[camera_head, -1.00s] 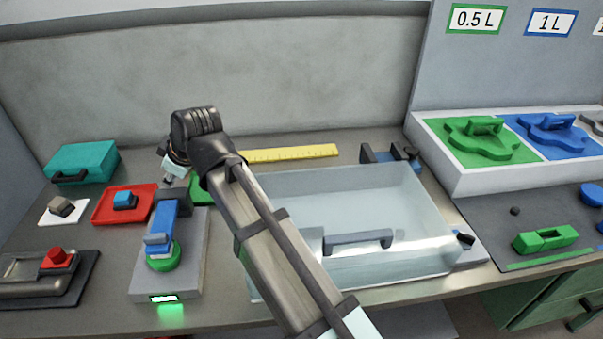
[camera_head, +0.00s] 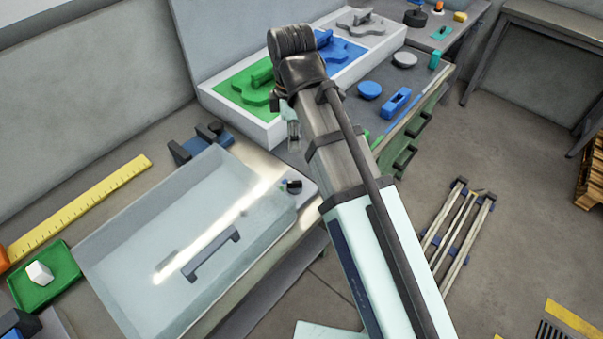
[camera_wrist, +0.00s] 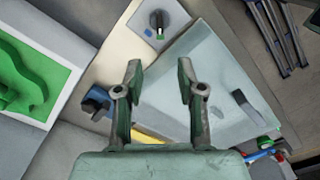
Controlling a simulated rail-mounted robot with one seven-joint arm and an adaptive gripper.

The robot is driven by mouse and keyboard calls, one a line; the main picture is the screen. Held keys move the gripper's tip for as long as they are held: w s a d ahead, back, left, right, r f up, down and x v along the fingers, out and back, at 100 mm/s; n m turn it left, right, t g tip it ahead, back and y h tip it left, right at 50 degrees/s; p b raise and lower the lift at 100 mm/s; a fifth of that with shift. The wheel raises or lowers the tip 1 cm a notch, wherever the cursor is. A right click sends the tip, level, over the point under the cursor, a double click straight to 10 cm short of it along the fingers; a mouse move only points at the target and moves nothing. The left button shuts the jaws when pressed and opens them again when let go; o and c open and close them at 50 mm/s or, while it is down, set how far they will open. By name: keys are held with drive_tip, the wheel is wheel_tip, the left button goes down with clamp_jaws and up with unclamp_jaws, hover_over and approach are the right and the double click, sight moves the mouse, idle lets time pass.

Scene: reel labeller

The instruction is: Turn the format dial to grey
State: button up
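The format dial (camera_head: 293,186) is a small black knob on a light grey plate at the right end of the clear-lidded box. In the wrist view the dial (camera_wrist: 157,19) shows at the top centre, beyond my fingertips, with small coloured marks beside it. I cannot tell for sure which mark it points at. My gripper (camera_wrist: 159,68) is open and empty, its two fingers apart. In the head view my gripper (camera_head: 291,130) hangs above the bench behind the dial, not touching it; my arm partly hides it.
The clear-lidded box (camera_head: 130,225) with a grey handle (camera_head: 211,255) stands beside the dial. A white tray (camera_head: 222,118) with green, blue and grey shapes lies behind. A blue block (camera_head: 190,150) stands at the box's back edge. A yellow ruler (camera_head: 80,207) lies at left.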

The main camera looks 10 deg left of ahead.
sight(295, 182)
wheel_tip(295, 182, down, 17)
drive_tip(key=p, duration=0.2)
drive_tip(key=shift+f+p, duration=0.1)
drive_tip(key=shift+p, duration=0.2)
idle(0.4)
clamp_jaws()
